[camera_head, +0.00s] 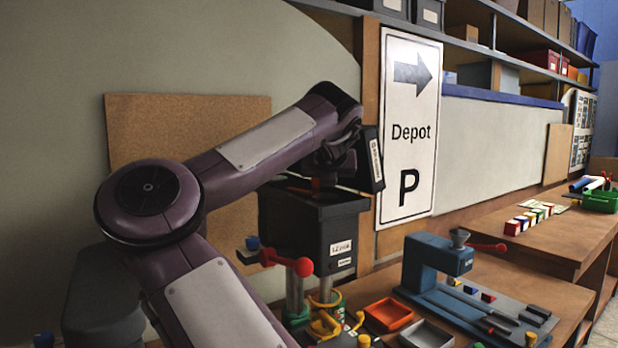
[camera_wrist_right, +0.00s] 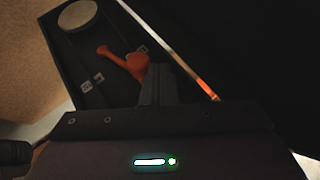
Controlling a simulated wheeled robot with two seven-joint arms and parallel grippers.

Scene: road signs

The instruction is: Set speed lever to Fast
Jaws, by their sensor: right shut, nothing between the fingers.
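A dark machine box (camera_head: 312,228) with white labels stands against the wall in the head view. A red lever (camera_wrist_right: 122,60) lies across its dark top in the right wrist view. The lever's thick rounded end is right beside my right gripper's fingertips (camera_wrist_right: 158,72); I cannot tell whether they touch. A small red part (camera_head: 316,183) shows on the box top in the head view. My right gripper (camera_head: 322,172) is over the box, its fingers shut and empty, partly hidden by my wrist. The lever's setting marks are not readable. My left gripper is not in view.
A red-ball handle (camera_head: 301,267) stands in front of the box. An orange tray (camera_head: 388,315), a grey tray (camera_head: 427,334) and a blue press (camera_head: 436,262) are on the bench to the right. A Depot sign (camera_head: 408,130) is on the wall behind.

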